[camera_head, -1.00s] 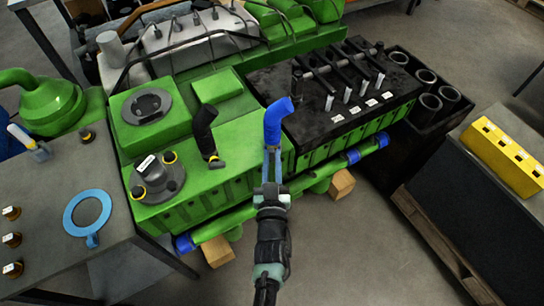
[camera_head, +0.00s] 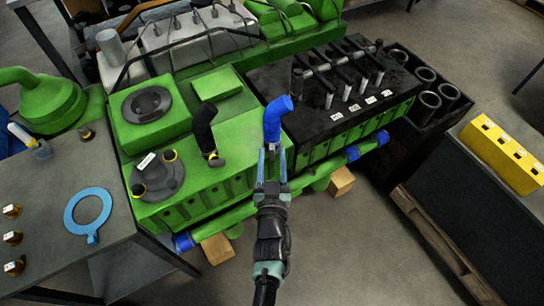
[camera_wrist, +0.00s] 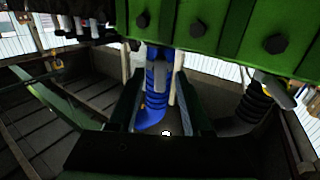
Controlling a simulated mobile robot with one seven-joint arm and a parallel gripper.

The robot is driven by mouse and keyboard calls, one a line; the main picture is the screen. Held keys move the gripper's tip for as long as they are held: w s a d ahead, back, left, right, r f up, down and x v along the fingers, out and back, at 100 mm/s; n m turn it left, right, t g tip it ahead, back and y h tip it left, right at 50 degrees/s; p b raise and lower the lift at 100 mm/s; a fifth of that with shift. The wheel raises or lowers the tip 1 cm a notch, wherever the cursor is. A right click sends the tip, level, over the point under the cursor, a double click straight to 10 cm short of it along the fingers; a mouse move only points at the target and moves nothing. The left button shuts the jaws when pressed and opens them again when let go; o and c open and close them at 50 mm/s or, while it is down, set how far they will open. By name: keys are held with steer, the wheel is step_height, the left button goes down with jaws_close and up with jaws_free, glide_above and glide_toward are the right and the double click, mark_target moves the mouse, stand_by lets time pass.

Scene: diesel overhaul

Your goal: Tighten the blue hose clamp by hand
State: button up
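The blue hose (camera_head: 275,118) stands bent on the front edge of the green engine in the head view. In the wrist view the ribbed blue hose (camera_wrist: 156,92) runs between my fingers. A small grey piece (camera_wrist: 161,76), seemingly its clamp, shows against the hose there. In the head view the clamp at the hose's lower end is too small and covered to make out. My gripper (camera_head: 271,152) is open, with its fingers at the hose's lower end. The wrist view shows the fingers (camera_wrist: 160,112) on either side of the hose, with gaps between.
A black hose (camera_head: 203,128) with its own clamp stands to the left on the engine (camera_head: 225,160). The grey table (camera_head: 60,265) at left carries a light blue ring (camera_head: 68,217) and several small knobs. A yellow block (camera_head: 503,155) sits on the bench at right.

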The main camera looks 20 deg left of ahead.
steer(key=v, duration=1.3)
stand_by(0.4)
steer(key=w+d+r+m+t+h+p, duration=0.15)
steer(key=w+r, duration=0.35)
steer(key=r, duration=0.7)
steer(key=w+d+r+m+t+h+p, duration=0.15)
steer(key=w+r, duration=0.25)
steer(key=r, duration=0.8)
steer(key=w+d+r+t+h+p, duration=0.1)
steer(key=w+r+t, duration=0.3)
steer(key=r, duration=0.8)
steer(key=s+d+r+m+t+h+p, duration=0.1)
steer(key=d+r, duration=0.1)
steer(key=r, duration=0.7)
steer(key=s+d+r+h+p, duration=0.1)
steer(key=d+r, duration=0.1)
steer(key=r, duration=0.8)
steer(key=s+d+r+t+p, duration=0.1)
steer(key=s+r, duration=0.4)
steer(key=r, duration=0.3)
steer(key=s+d+r+t, duration=0.1)
steer(key=s+d+r, duration=0.1)
steer(key=s+r, duration=0.3)
step_height(320, 180, up, 4)
steer(key=shift+s+f+t+h+p, duration=0.2)
steer(key=shift+s+t+h+p, duration=0.15)
steer(key=shift+s+t+h, duration=0.05)
